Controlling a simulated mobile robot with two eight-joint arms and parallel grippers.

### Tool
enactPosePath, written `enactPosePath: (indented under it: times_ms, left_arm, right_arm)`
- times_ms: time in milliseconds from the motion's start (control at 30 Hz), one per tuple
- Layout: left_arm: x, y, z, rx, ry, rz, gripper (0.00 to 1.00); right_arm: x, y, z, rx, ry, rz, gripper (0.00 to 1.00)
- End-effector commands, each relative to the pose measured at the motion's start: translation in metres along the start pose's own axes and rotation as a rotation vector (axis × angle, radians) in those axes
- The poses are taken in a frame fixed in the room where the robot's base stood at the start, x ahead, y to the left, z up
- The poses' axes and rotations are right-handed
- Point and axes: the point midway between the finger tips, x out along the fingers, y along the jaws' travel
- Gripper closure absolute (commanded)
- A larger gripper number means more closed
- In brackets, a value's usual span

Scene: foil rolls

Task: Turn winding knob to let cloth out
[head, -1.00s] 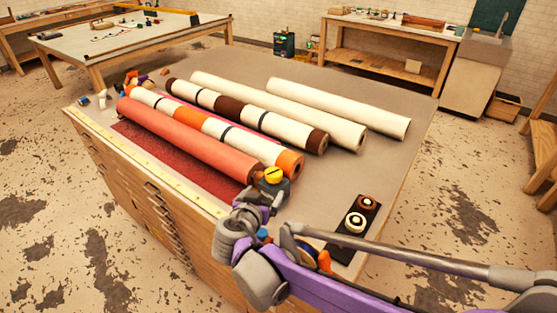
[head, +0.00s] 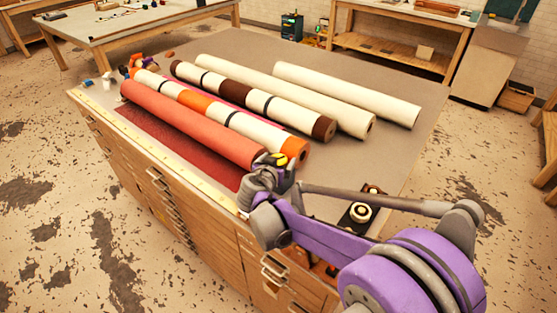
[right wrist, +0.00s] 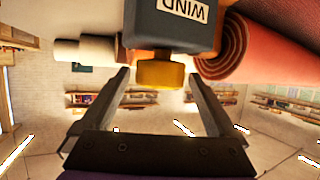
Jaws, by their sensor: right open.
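The yellow winding knob (head: 281,158) is near the front end of the coral roll (head: 195,124), mostly hidden by my right gripper (head: 272,170). In the right wrist view the knob (right wrist: 161,74) sticks out of a dark grey box (right wrist: 175,25) marked WIND, which appears upside down. My right gripper (right wrist: 159,77) is open, its fingertips on either side of the knob with gaps showing. The roll's spiral end (right wrist: 228,55) is beside the box. Dark red cloth (head: 170,142) lies flat along the roll on the cabinet top. My left gripper is not in view.
Other rolls lie beside the coral one: an orange, white and black one (head: 222,114), a brown and cream one (head: 255,103), and two plain cream ones. A dark panel with round knobs (head: 360,212) is right of my gripper.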

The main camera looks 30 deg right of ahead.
Motion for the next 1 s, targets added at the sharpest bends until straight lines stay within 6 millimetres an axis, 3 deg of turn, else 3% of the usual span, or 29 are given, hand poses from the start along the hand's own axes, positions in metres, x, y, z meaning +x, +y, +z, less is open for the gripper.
enactPosePath:
  times_ms: [367,800,833,1000]
  left_arm:
    - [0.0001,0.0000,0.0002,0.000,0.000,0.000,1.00]
    - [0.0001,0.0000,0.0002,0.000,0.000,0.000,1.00]
    - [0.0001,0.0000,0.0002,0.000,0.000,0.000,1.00]
    - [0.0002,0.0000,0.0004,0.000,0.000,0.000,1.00]
  right_arm:
    - [0.0054,-0.0002,0.0000,0.000,0.000,-0.001,0.08]
    - [0.0052,-0.0002,0.0000,0.000,0.000,-0.001,0.87]
    - [0.0052,-0.0002,0.0000,0.000,0.000,-0.001,0.91]
    - [0.0060,0.0012,0.0005,-0.011,-0.004,-0.031,0.91]
